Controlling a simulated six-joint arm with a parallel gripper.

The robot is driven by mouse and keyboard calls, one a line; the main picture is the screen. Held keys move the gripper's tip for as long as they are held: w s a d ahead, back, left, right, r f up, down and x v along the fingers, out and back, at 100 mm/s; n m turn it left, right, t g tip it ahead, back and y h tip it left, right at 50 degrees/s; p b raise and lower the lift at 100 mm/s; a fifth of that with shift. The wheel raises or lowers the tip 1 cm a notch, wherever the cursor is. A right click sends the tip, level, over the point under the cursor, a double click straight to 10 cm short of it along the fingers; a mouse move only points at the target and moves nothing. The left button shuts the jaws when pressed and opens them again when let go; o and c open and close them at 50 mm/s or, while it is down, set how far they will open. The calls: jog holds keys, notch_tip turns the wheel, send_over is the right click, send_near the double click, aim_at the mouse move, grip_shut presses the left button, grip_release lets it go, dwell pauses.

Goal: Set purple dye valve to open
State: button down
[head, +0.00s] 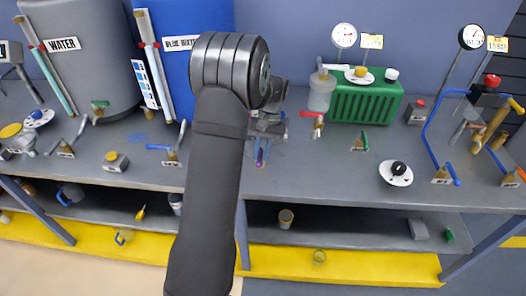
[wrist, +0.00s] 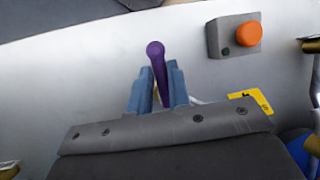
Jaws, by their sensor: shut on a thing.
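The purple valve handle (wrist: 156,58) is a bar with a rounded end, in the middle of the wrist view. My gripper (wrist: 159,88) is shut on it, one blue-grey finger on each side. The handle's rounded end sticks out past the fingertips. The valve body is hidden behind my gripper. In the head view, a small purple bar (head: 260,158) shows at the bench beside my gripper, which is partly hidden by my arm. I cannot tell the valve's setting.
In the wrist view, a grey box with an orange button (wrist: 248,36) stands right of the handle, near a yellow tag (wrist: 251,100). In the head view, a red-handled valve (head: 313,115) and a green radiator (head: 366,104) stand to the right. Open bench lies in front.

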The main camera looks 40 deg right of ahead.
jog(key=shift+w+m, duration=0.1)
jog(key=shift+m, duration=0.3)
jog(key=c, duration=1.3)
grip_release()
jog(key=shift+c, duration=0.2)
jog(key=v, duration=1.7)
jog(key=shift+s+r, duration=0.25)
jog(key=shift+s, duration=0.05)
jog(key=shift+d, duration=0.1)
jog(key=x, duration=1.7)
jog(key=shift+w+f, duration=0.25)
